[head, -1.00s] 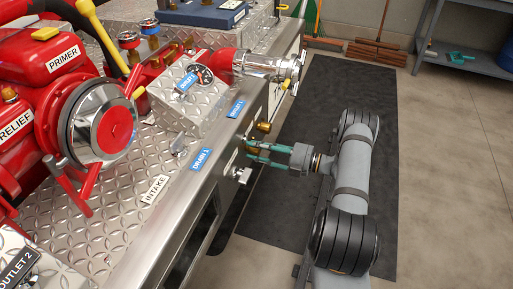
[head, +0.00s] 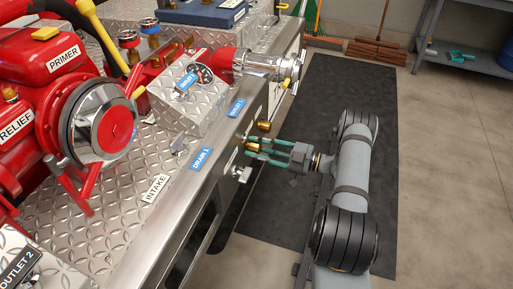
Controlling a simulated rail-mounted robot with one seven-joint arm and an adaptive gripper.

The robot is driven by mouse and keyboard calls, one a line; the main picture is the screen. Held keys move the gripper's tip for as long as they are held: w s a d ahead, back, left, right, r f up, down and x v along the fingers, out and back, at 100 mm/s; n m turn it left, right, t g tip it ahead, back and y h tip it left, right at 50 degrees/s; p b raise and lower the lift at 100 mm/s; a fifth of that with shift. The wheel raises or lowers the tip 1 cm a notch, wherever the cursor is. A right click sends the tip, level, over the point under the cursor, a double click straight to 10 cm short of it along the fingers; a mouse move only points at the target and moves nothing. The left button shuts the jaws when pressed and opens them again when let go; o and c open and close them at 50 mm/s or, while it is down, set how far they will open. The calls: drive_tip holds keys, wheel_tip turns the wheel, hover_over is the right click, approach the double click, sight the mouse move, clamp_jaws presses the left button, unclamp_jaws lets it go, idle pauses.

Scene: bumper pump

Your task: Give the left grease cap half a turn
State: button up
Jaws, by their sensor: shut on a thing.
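Two small brass grease caps stick out from the side of the steel bumper in the head view. The left grease cap (head: 251,147) is between the green fingertips of my gripper (head: 251,151). My gripper is shut on it, and the fingers hide part of the cap. The right grease cap (head: 265,127) is just above and to the right, clear of my fingers.
A metal drain knob (head: 242,174) sits just below and left of my fingertips. The DRAIN 1 label (head: 201,159) is on the bumper edge. The red pump (head: 75,80) stands on the tread plate. The dark floor mat (head: 375,110) is clear beyond my arm.

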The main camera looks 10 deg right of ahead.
drive_tip(key=shift+s, duration=0.1)
idle(0.4)
drive_tip(key=o, duration=1.1)
drive_tip(key=shift+o, duration=0.2)
drive_tip(key=v, duration=1.2)
drive_tip(key=x, duration=1.2)
